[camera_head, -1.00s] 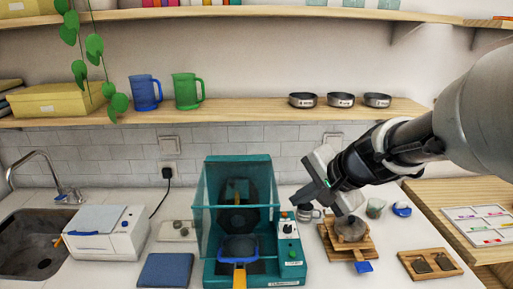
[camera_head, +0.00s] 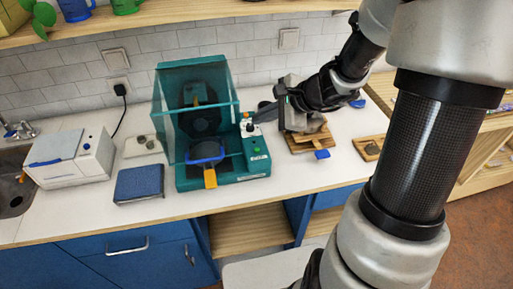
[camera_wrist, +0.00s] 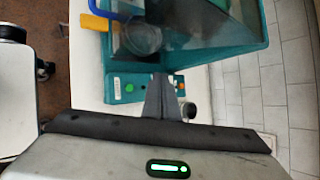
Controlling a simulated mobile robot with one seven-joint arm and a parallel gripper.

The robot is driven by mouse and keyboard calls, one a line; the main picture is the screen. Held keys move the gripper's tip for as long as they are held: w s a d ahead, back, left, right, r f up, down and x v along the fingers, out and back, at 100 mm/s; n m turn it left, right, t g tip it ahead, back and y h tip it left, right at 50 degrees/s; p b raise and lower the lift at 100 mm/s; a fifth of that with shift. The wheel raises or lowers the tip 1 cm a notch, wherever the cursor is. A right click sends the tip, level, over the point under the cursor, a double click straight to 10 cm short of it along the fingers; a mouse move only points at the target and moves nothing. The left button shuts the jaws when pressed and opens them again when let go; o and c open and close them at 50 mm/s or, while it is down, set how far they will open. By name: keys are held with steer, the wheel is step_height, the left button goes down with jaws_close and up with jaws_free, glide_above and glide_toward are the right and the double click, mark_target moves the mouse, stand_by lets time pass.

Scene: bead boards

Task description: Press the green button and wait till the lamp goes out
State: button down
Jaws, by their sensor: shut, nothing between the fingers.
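The green button (camera_head: 256,149) sits on the front of the sloping control panel of a teal machine (camera_head: 225,183).
The machine has a clear teal hood (camera_head: 195,100) and a blue-rimmed pan with a yellow handle (camera_head: 210,178). A wooden stand (camera_head: 308,140) is close right of the panel. A blue pad (camera_head: 139,184) and a white box (camera_head: 70,160) lie left. The counter's front strip is clear.

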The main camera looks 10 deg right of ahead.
steer(key=b, duration=0.6)
glide_above(257, 150)
steer(key=d, duration=0.1)
steer(key=f, duration=0.7)
steer(key=shift+s+f, duration=0.2)
steer(key=shift+f, duration=0.1)
steer(key=shift+f+b, duration=0.5)
steer(key=shift+b, duration=0.15)
steer(key=shift+f, duration=0.1)
steer(key=shift+f+b, duration=0.35)
steer(key=shift+b, duration=0.25)
